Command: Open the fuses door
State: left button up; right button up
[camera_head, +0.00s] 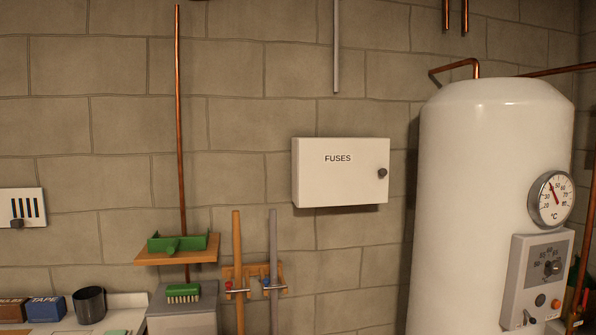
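The white fuse box is mounted on the stone block wall, a little right of the middle in the head view. Its door (338,181) carries the word FUSES and looks shut. A dark round knob (382,173) sits near the door's right edge. The inside of the box is hidden. Neither of my grippers shows in the view.
A large white boiler (460,200) with a gauge (551,199) stands to the right of the box.

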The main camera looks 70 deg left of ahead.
aim_at(333, 173)
jog(key=u, duration=1.9)
jog(key=i+l, duration=0.15)
jog(key=l, duration=0.25)
jog(key=i+l, duration=0.1)
jog(key=l, duration=0.3)
jog(key=i+l, duration=0.15)
jog(key=l, duration=0.25)
jog(key=i+l, duration=0.15)
jog(key=l, duration=0.2)
jog(key=i+l, duration=0.15)
jog(key=l, duration=0.25)
jog(key=u, duration=0.05)
